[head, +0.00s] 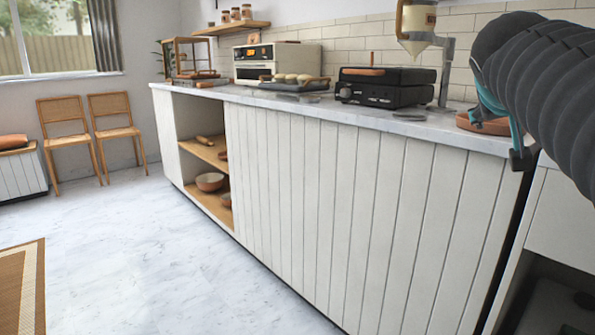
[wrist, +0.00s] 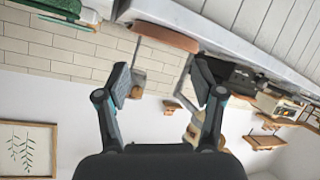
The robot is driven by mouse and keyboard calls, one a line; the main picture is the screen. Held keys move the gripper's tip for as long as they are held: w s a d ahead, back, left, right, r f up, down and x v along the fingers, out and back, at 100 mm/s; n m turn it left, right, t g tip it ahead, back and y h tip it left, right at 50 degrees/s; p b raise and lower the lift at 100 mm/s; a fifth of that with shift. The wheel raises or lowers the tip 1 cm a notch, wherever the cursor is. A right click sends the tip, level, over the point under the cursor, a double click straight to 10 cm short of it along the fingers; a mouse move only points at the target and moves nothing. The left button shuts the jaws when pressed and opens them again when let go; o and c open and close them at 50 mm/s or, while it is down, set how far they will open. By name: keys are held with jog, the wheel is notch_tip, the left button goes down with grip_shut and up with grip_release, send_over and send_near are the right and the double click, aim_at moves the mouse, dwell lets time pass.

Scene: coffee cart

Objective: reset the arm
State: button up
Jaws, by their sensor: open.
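My arm reaches in from the right edge of the head view, covered by a dark ribbed sleeve. My gripper shows there only in part, with a dark fingertip (head: 521,158) in front of the counter's right end. In the wrist view my gripper (wrist: 163,82) has its two dark fingers spread wide apart, with nothing held between them. The wrist picture is turned over, with the counter along its top. A round terracotta-coloured piece (head: 485,123) lies on the counter behind the gripper; it also shows in the wrist view (wrist: 165,36), beyond the fingertips.
The white counter (head: 370,205) carries a black press (head: 385,92), a cream oven (head: 262,54), a tray of buns (head: 292,80) and a wooden-framed case (head: 186,58). A dispenser (head: 415,22) stands near the arm. Two chairs (head: 112,130) stand far left. The floor (head: 160,260) is mostly clear.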

jog(key=s+a+f+n+g+y+p, duration=0.1)
jog(key=s+a+f+y+p, duration=0.1)
jog(key=s+a+f, duration=0.4)
jog(key=s+a+f+n+g+y+p, duration=0.1)
jog(key=s+a+f, duration=0.5)
jog(key=f, duration=0.7)
jog(key=s+a+f+n+g+y+p, duration=0.1)
jog(key=s+a+f+g+y+p, duration=0.2)
jog(key=f, duration=0.6)
jog(key=s+a+y, duration=0.2)
jog(key=s+a, duration=0.1)
jog(key=s, duration=0.1)
jog(key=shift+f, duration=0.25)
